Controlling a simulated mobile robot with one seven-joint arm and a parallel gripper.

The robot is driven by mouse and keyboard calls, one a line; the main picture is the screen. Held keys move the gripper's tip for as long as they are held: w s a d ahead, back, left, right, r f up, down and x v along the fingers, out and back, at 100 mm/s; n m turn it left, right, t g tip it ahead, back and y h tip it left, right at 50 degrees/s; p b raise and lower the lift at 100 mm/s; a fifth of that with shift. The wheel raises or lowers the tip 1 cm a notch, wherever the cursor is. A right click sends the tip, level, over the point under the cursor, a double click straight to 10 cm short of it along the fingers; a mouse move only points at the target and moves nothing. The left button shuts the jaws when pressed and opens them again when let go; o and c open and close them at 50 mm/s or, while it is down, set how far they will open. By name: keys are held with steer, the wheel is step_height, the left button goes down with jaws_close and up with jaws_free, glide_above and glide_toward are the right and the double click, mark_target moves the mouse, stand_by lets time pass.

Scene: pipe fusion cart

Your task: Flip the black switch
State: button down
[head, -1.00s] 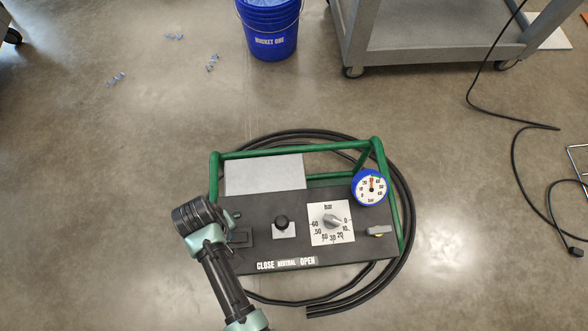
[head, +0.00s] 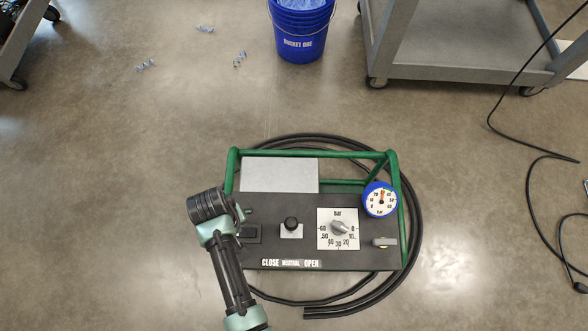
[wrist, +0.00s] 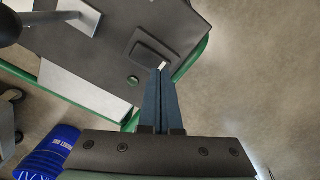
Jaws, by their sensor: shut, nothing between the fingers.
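The black switch (head: 250,233) is a dark rocker in a dark frame at the left end of the control panel (head: 365,263). In the wrist view the switch (wrist: 150,52) lies just beyond my fingertips. My gripper (wrist: 161,72) is shut and empty, its blue fingers together. The fingertips overlap the near edge of the switch frame in the picture; I cannot tell whether they touch it. In the head view my wrist covers the panel's left edge and mostly hides the fingers. The rocker's tilt is too small to tell.
A green frame (head: 396,165) and black hose (head: 415,220) surround the panel. A blue bucket (head: 298,45) and grey cart (head: 455,65) stand behind.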

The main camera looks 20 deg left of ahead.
step_height(320, 180, up, 5)
steer(key=p, duration=0.4)
steer(key=shift+f+p, duration=0.15)
steer(key=shift+p, duration=0.2)
steer(key=shift+w, duration=0.1)
